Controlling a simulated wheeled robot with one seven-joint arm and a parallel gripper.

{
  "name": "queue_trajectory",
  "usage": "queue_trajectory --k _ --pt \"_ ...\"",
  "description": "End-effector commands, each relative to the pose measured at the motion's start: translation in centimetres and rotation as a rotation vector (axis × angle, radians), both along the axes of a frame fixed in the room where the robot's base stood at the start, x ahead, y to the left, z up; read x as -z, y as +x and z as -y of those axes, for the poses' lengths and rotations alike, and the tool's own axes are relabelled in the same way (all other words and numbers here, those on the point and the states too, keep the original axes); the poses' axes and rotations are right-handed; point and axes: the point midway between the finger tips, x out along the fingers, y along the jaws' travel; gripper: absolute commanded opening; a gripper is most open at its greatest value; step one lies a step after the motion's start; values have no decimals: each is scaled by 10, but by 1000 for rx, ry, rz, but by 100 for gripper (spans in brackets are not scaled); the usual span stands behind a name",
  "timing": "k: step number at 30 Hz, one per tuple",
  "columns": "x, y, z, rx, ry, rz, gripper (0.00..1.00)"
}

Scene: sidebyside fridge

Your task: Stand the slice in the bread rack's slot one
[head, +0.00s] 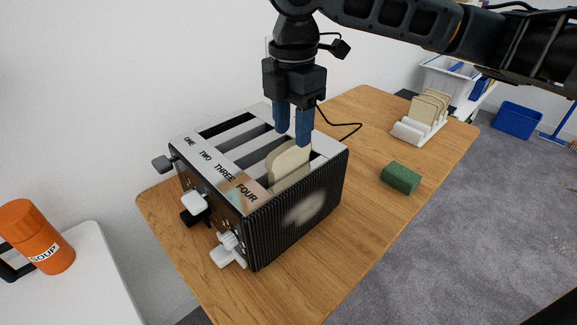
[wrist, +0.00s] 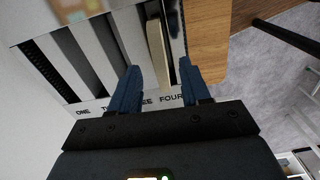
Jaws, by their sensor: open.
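A pale bread slice (head: 287,167) stands upright in the toaster's (head: 325,195) slot by the label FOUR, its top sticking out. It also shows edge-on in the wrist view (wrist: 157,55). My gripper (head: 292,138) is open just above the toaster, pointing down, with its blue fingers at the slice's top. In the wrist view my gripper's fingers (wrist: 161,80) lie to either side of the slice's line, not closed on it. The white bread rack (head: 408,132) stands far back on the table with several slices (head: 430,106) in it; its slot labels are not readable.
A green sponge (head: 400,178) lies on the wooden table (head: 365,215) between toaster and rack. A black cord (head: 345,125) runs behind the toaster. A white bin (head: 440,75) is behind the rack.

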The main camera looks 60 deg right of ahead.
Motion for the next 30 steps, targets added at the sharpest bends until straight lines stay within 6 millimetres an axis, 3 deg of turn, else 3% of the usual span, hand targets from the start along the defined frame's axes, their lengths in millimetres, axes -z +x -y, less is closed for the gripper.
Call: queue_trajectory --k 9,18,30 --pt "41 2 -5 1 3 2 47" --pt "45 2 -5 0 2 4 47" --pt "45 2 -5 0 2 4 8"
